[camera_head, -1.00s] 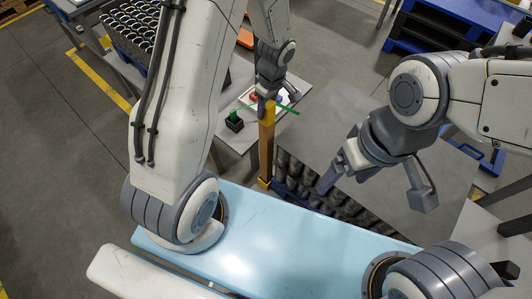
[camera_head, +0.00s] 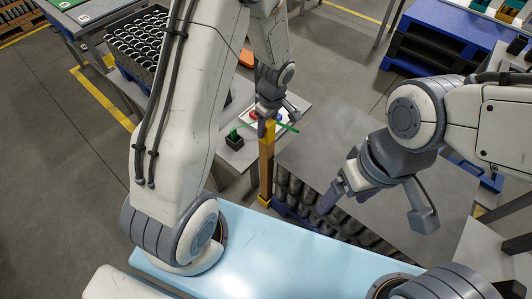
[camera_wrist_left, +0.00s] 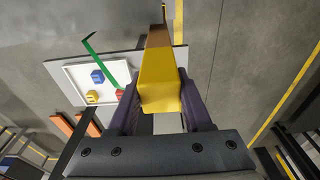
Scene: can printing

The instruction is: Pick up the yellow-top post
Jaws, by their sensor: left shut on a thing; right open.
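The yellow-top post (camera_head: 266,165) is a long wooden-brown post with yellow ends, held upright below my left gripper in the head view. My left gripper (camera_head: 268,118) is shut on its yellow top. In the left wrist view the yellow top (camera_wrist_left: 160,82) sits between the two fingers, and the brown shaft (camera_wrist_left: 158,38) runs away from the camera. Whether the post's lower end touches anything is unclear. My right gripper (camera_head: 378,204) is open and empty, above the grey surface at the right.
A green bar (camera_head: 287,127) is near the left gripper. Dark cans (camera_head: 335,225) stand in rows under a grey sheet (camera_head: 320,150).

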